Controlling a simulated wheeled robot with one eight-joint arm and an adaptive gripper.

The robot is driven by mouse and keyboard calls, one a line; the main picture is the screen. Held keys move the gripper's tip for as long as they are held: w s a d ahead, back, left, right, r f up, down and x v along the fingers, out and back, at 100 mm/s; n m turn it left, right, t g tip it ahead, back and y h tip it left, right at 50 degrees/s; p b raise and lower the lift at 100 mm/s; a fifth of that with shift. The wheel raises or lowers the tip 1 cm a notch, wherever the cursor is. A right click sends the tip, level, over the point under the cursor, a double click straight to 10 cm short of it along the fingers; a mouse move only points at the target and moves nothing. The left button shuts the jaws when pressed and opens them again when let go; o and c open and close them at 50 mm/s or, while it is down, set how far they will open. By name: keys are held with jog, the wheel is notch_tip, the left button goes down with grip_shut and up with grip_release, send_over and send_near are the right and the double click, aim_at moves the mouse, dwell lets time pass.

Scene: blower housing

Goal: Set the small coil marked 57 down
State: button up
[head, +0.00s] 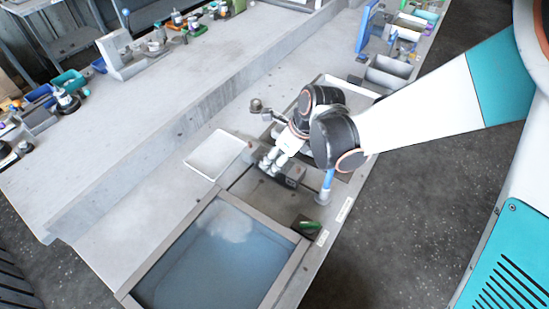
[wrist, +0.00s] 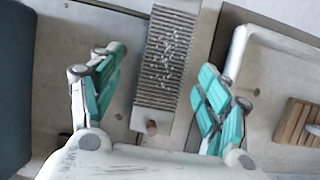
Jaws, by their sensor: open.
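In the wrist view my gripper (wrist: 162,66) is open, its two teal-padded fingers standing wide apart. A long grey finned piece (wrist: 168,75) lies between the fingers, with clear gaps on both sides. It looks like the small coil, but I cannot read a 57 on it. Pale speckles cover its middle, and a copper-coloured spot shows at its near end. It appears to lie on a pale flat surface. In the head view my gripper (head: 277,161) is low over the bench beside the white tray, and my arm hides much of what is beneath.
A white tray (head: 214,155) lies left of my gripper in the head view. A brown ribbed block (wrist: 298,122) sits in a pale tray (wrist: 262,85) at the wrist view's right. A framed blue-grey panel (head: 215,255) and a green item (head: 310,227) are nearer the front.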

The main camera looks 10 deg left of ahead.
jog(key=b+x, duration=0.1)
jog(key=x, duration=0.2)
jog(key=b+x, duration=0.1)
jog(key=x, duration=0.1)
jog(key=shift+w+a+r+b, duration=0.1)
jog(key=shift+w+b, duration=0.15)
jog(key=shift+b, duration=0.1)
jog(key=c, duration=1.6)
jog(key=shift+r, duration=0.1)
notch_tip(320, 180, up, 20)
jog(key=p, duration=1.3)
jog(key=shift+p, duration=0.4)
jog(key=shift+s, duration=0.1)
